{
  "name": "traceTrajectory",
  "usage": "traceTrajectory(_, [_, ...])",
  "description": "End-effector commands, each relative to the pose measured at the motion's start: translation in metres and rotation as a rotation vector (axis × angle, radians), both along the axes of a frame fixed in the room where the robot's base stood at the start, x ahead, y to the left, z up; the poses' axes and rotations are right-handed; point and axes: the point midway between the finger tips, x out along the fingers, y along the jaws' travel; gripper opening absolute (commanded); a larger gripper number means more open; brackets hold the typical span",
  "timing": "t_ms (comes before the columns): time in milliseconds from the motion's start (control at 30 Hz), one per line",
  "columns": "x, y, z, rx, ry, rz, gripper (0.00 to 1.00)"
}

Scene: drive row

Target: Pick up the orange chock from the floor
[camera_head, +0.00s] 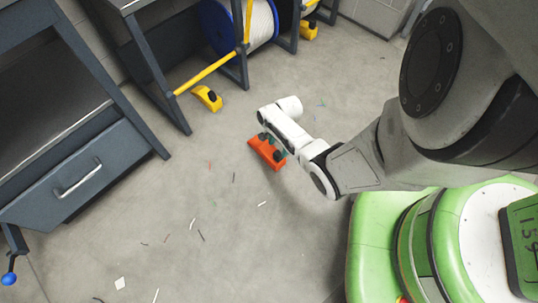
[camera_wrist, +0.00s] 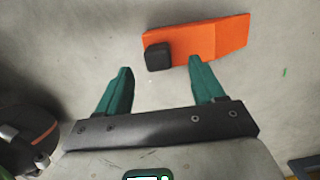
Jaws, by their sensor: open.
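The orange chock (camera_head: 264,151) lies on the grey floor in the middle of the head view, partly covered by my gripper (camera_head: 273,146). In the wrist view the orange chock (camera_wrist: 215,42) lies just beyond the fingertips, with a black block (camera_wrist: 158,56) at its left end. My gripper (camera_wrist: 160,70) has two green fingers spread apart with nothing between them. The black block is ahead of the gap between the fingers, and the right fingertip is close to the chock's near edge. I cannot tell how high the fingers are above the floor.
Yellow chocks (camera_head: 207,98) (camera_head: 308,30) lie by a rack with a white cable reel (camera_head: 255,22) and a yellow bar (camera_head: 207,73). A dark workbench with a drawer (camera_head: 80,175) stands at the left. Small scraps litter the open floor (camera_head: 190,255).

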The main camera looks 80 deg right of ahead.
Motion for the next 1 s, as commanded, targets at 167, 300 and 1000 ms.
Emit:
traceTrajectory(167, [0.0, 0.001, -0.012, 0.001, 0.001, 0.0, 0.68])
traceTrajectory(300, [-0.002, 0.002, -0.031, 0.0, 0.001, 0.0, 0.68])
traceTrajectory(1000, [0.0, 0.006, -0.056, 0.0, 0.001, 0.001, 0.57])
